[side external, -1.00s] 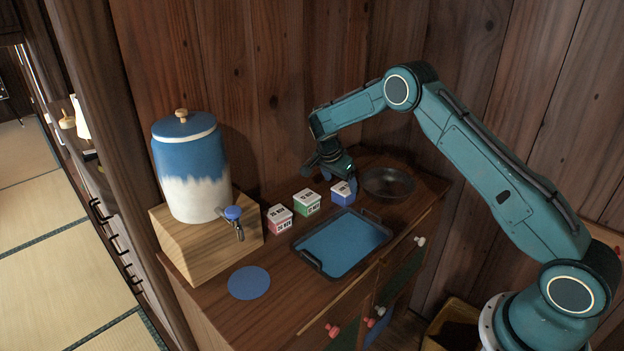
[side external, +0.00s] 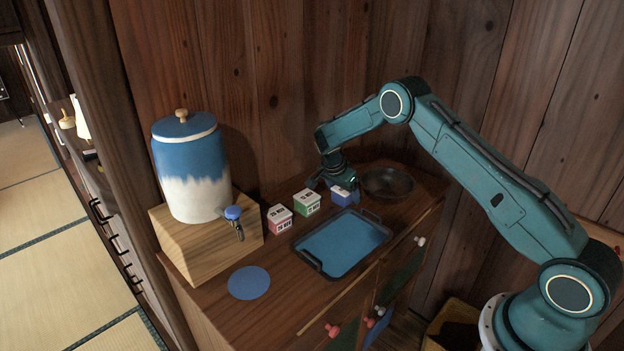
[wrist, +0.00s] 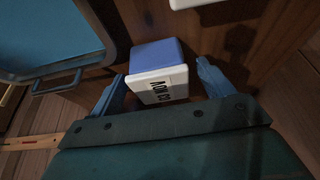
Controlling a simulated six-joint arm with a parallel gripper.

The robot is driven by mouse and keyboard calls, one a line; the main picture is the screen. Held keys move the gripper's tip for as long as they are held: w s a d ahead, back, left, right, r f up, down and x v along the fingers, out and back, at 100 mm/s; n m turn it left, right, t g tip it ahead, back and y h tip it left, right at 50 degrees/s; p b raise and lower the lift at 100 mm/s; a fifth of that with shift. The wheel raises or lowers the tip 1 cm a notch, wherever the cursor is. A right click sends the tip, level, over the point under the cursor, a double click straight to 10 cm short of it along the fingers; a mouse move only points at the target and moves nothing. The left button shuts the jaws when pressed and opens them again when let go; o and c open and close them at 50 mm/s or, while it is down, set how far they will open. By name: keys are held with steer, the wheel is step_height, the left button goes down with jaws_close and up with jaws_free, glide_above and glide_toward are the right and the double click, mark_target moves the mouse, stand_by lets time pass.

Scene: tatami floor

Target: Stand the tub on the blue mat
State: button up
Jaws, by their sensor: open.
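A blue tub with a white lid (side external: 343,197) stands on the cabinet top behind the tray. In the wrist view the same tub (wrist: 158,72) sits between my two blue fingers, with a visible gap to the right finger. My gripper (side external: 334,186) is open and low over the tub, pointing down; it also shows in the wrist view (wrist: 160,84). A pink tub (side external: 280,219) and a green tub (side external: 307,203), both with white lids, stand in a row to its left. The round blue mat (side external: 249,283) lies flat and bare at the front left.
A dark tray with a blue inside (side external: 318,272) lies empty between the tubs and the front edge. A dark bowl (side external: 388,184) stands just right of the blue tub. A large blue-and-white dispenser (side external: 191,175) on a wooden block (side external: 190,247) is left, its tap facing the mat.

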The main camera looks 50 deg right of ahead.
steer(key=shift+c, duration=0.2)
steer(key=c, duration=1.2)
steer(key=shift+r, duration=0.1)
step_height(320, 180, up, 20)
steer(key=shift+f, duration=0.1)
steer(key=shift+a, duration=0.1)
stand_by(0.4)
